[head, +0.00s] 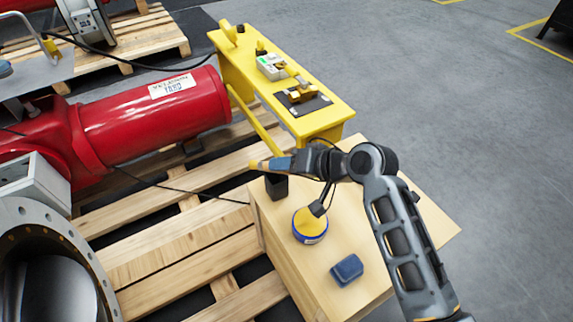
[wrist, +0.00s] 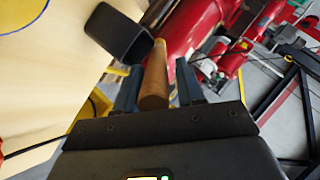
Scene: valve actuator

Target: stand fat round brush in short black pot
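My gripper (head: 278,164) is shut on the fat round brush (head: 256,164), held roughly level with its yellowish end pointing left in the head view. In the wrist view the brush's wooden handle (wrist: 154,82) lies between the two fingers of my gripper (wrist: 157,85). The short black pot (head: 276,187) stands upright near the far left corner of the wooden box top. The brush and gripper are above it, partly hiding its rim. In the wrist view the pot (wrist: 118,35) is up and left of the brush, apart from the fingers.
On the wooden box (head: 385,240) are a blue-and-yellow round tin (head: 310,228) with a dark object over it and a dark blue block (head: 347,270). A yellow bench (head: 322,122) with small items is behind. A red cylinder (head: 150,112) lies left, above pallets.

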